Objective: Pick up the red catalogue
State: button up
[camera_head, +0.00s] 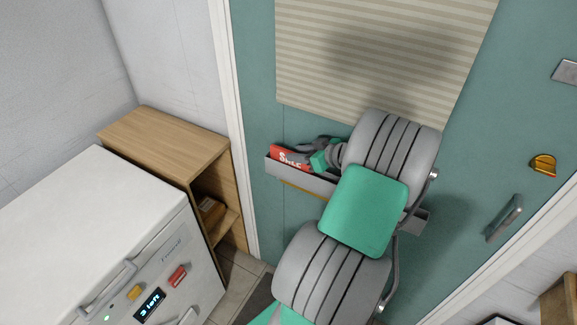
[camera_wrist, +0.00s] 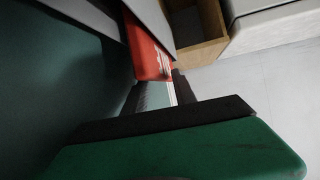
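The red catalogue (camera_head: 289,156), with white lettering on its cover, stands in a grey wall-type holder (camera_head: 300,179) on the teal door. Its lower part is hidden by the holder's front. My gripper (camera_head: 312,147) is at the catalogue's upper right side, with its dark fingers reaching over it. In the wrist view the catalogue (camera_wrist: 148,50) shows red with a pale page edge, right at the fingers (camera_wrist: 158,92). The fingers stand on either side of a narrow strip there. I cannot tell whether they grip the catalogue or are apart from it.
A striped blind (camera_head: 385,55) hangs on the door (camera_head: 465,170) above the holder. A door handle (camera_head: 504,217) and an orange fitting (camera_head: 543,165) are at the right. A white appliance (camera_head: 90,235) and a wooden cabinet (camera_head: 165,143) stand at the left.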

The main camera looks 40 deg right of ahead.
jog(key=shift+s+d, duration=0.15)
jog(key=shift+d, duration=0.05)
jog(key=c, duration=0.6)
jog(key=shift+w+a, duration=0.3)
jog(key=shift+a, duration=0.1)
grip_shut()
jog(key=shift+d, duration=0.1)
